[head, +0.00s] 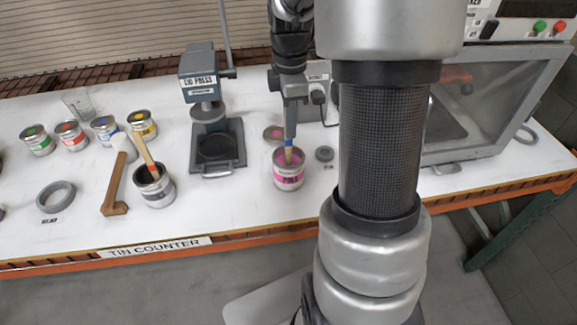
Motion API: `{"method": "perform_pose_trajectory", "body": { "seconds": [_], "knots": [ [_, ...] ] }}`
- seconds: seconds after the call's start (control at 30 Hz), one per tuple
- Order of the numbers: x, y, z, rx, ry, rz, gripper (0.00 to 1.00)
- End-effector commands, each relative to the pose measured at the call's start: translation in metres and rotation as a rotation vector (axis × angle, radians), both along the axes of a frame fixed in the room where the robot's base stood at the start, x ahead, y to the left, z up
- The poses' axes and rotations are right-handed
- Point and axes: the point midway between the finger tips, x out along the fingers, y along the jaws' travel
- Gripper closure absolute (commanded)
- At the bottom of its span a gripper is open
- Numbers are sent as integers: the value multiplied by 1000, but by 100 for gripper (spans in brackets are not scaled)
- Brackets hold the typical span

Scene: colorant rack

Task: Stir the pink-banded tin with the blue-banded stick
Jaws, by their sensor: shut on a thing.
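The pink-banded tin (289,178) stands open and upright on the counter, with pink paint showing inside its rim. My gripper (289,138) is right above it, pointing down. It is shut on the blue-banded stick (288,151), whose blue band shows just below the fingers. The stick is near upright and its lower end is inside the tin, in or over the paint; the tip is hidden.
A lid (273,133) with a pink mark lies behind the tin, and a small grey disc (324,153) lies to its right. The lid press (216,140) stands left. A dark tin (154,188) holds another stick (147,158). Several colorant tins stand farther left.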

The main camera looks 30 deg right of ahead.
Motion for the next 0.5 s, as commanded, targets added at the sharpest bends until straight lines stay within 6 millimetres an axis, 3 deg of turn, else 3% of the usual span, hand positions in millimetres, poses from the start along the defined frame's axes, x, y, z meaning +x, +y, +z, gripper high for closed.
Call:
{"method": "perform_pose_trajectory", "body": {
  "seconds": [0.5],
  "knots": [
    [0,0,46,0,-1,0,100]
  ]
}}
